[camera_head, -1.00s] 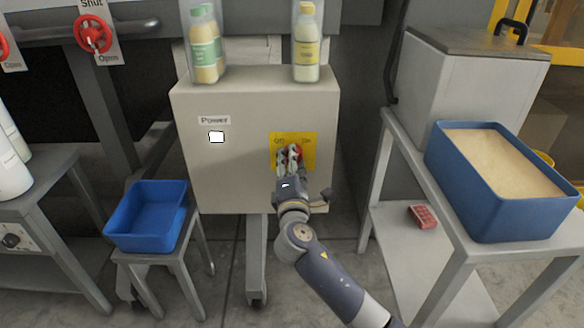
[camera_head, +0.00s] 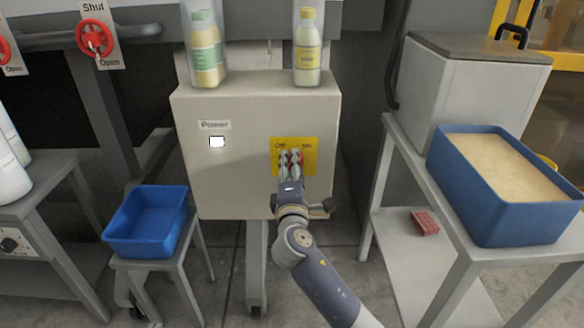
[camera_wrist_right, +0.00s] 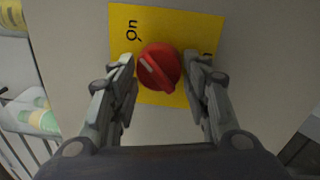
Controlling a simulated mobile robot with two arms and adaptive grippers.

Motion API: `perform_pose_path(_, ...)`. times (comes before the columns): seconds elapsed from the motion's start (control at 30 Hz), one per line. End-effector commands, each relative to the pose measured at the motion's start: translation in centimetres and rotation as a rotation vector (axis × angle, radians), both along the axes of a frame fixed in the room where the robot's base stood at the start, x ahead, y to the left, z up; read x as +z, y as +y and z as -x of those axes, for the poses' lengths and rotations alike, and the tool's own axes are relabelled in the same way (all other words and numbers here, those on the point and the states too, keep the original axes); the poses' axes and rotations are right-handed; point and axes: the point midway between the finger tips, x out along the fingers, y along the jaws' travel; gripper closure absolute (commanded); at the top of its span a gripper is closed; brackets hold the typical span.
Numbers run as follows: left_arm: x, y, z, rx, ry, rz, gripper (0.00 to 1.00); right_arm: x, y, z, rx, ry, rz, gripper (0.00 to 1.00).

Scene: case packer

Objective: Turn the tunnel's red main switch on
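The red main switch (camera_wrist_right: 159,66) is a round knob on a yellow plate (camera_head: 308,145) marked "Off" and "On", on the front of a beige cabinet (camera_head: 240,180). In the wrist view, the knob's pale line slants to the upper left, on the side of the word "On". My right gripper (camera_head: 291,160) is at the knob, with its fingers (camera_wrist_right: 160,65) one on each side. Narrow gaps seem to show between fingers and knob. In the head view the fingers partly hide the knob. My left gripper is out of view.
Bottles (camera_head: 307,45) stand above the cabinet. A blue bin (camera_head: 150,247) on a stool is to the left. A blue crate (camera_head: 500,232) of tan material stands on the right-hand table.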

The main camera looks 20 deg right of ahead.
Motion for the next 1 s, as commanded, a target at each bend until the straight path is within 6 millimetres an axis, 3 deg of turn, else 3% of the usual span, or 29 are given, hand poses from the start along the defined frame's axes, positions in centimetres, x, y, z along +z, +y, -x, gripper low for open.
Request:
perform_pose_path(0.47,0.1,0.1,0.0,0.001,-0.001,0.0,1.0,-0.1,0.2,0.5,0.001,0.001,0.002,0.39)
perform_pose_path(0.63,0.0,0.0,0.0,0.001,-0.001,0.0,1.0,-0.3,0.8,2.6,0.001,0.002,0.002,0.39)
perform_pose_path(1.0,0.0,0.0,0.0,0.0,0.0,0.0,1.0,-0.9,2.8,9.5,0.001,0.002,0.0,0.39)
